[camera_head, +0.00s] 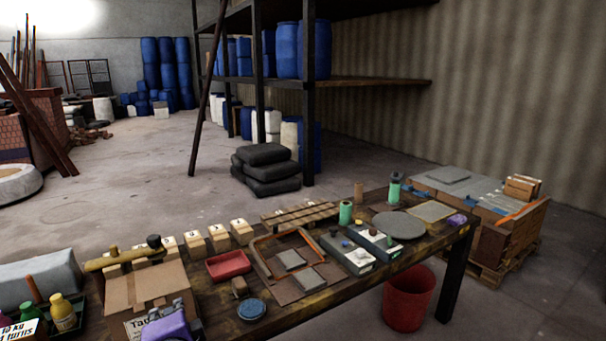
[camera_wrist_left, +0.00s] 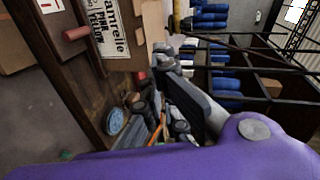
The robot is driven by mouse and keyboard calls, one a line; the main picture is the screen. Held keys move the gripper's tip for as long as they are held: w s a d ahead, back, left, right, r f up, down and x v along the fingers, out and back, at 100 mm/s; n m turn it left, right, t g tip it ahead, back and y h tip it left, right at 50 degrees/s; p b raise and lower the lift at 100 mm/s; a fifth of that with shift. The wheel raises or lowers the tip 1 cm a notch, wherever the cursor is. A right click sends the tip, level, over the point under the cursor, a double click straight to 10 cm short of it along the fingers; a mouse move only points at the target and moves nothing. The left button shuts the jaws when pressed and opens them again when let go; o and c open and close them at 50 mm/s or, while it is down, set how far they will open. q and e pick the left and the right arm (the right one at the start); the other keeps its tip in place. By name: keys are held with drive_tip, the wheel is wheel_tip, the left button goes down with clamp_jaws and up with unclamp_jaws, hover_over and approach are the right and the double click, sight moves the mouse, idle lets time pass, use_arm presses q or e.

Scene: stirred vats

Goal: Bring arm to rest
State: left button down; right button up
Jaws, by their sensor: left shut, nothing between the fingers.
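My left arm (camera_head: 168,327), with its purple shell, comes in at the bottom of the head view, at the table's front edge. My left gripper (camera_head: 177,304) is shut and empty, just in front of the open cardboard box (camera_head: 148,285). In the left wrist view the purple shell fills the bottom, and the dark gripper (camera_wrist_left: 165,58) points up the picture beside the box's printed label (camera_wrist_left: 103,25). I cannot tell whether it touches the box. My right gripper is not in view.
The wooden table (camera_head: 297,307) is crowded. A red tray (camera_head: 228,265), a blue round lid (camera_head: 251,309), grey boxes (camera_head: 346,254) and a green bottle (camera_head: 346,212) stand right of the box. A mallet (camera_head: 122,257) lies behind it. A red bucket (camera_head: 408,298) stands on the floor.

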use_arm(q)
drive_tip(key=s+d+f+n+h+p, duration=0.25)
drive_tip(key=s+d+f+h, duration=0.55)
drive_tip(key=f, duration=0.4)
drive_tip(key=s+f+n+g+p, duration=0.1)
drive_tip(key=s+f, duration=0.3)
drive_tip(key=s, duration=0.6)
drive_tip(key=s+d+f+n+g+p, duration=0.1)
drive_tip(key=s+f+n, duration=0.3)
drive_tip(key=s, duration=0.6)
drive_tip(key=s+f+n+g+p, duration=0.1)
drive_tip(key=s+f, duration=0.4)
drive_tip(key=s, duration=0.6)
drive_tip(key=shift+d+n+g, duration=0.35)
drive_tip(key=shift+n+g, duration=0.35)
drive_tip(key=shift+n, duration=0.25)
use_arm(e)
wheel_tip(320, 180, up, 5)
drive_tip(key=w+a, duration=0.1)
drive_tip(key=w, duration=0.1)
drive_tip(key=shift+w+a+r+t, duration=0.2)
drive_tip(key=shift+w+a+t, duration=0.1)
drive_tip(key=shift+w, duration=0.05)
